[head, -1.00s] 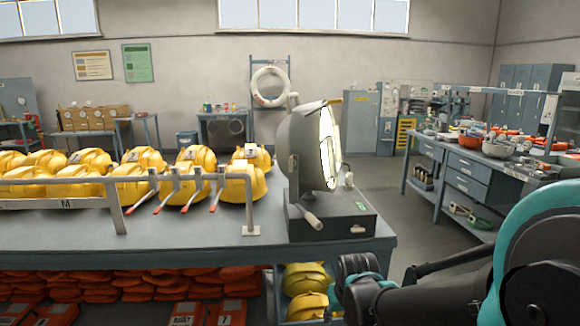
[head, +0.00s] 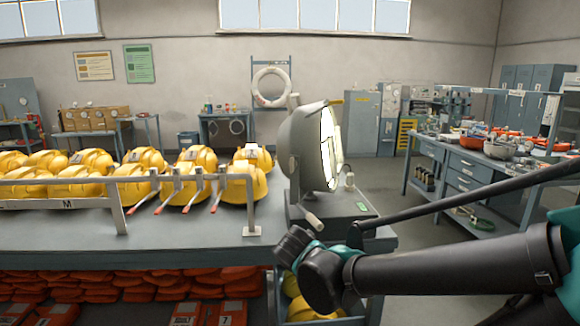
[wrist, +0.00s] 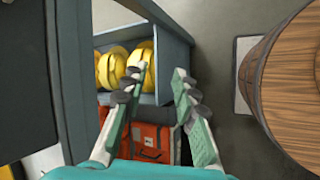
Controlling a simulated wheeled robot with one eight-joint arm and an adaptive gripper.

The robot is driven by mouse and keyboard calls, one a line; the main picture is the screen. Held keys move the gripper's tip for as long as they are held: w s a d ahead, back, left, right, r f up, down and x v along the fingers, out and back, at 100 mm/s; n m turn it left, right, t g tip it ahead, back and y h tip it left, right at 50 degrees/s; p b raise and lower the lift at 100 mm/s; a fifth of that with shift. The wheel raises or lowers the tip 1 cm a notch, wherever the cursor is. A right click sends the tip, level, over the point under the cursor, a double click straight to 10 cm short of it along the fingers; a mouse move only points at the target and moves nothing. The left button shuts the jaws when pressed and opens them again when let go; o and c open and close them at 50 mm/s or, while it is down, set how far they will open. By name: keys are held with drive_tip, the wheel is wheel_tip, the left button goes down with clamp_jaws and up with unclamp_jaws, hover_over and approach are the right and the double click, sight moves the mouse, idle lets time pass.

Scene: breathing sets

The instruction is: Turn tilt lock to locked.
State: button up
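A large grey searchlight (head: 304,150) with a bright lens facing right stands on a dark box base (head: 350,208) at the right end of the workbench. A pale-tipped lever (head: 312,219) sticks out low at its front, and a small pale knob (head: 349,181) shows at its right. I cannot tell which of these is the tilt lock, or its setting. My gripper (wrist: 163,71) is open and empty in the wrist view, pointing down beside the bench. In the head view the end of my arm is in front of the bench edge, below the lever; the fingers are not clear there.
Yellow helmets (head: 188,170) stand behind a metal rail (head: 60,206) on the bench (head: 190,257). In the wrist view, helmets (wrist: 112,66) and an orange case (wrist: 150,140) sit on the shelves below.

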drive_tip(key=w+a+r+n+t+h, duration=0.2)
drive_tip(key=a+r+n+t, duration=0.15)
drive_tip(key=r+n, duration=0.35)
drive_tip(key=n+t, duration=0.8)
drive_tip(key=n, duration=0.2)
approach(291, 165)
drive_tip(key=shift+x, duration=4.6)
clamp_jaws()
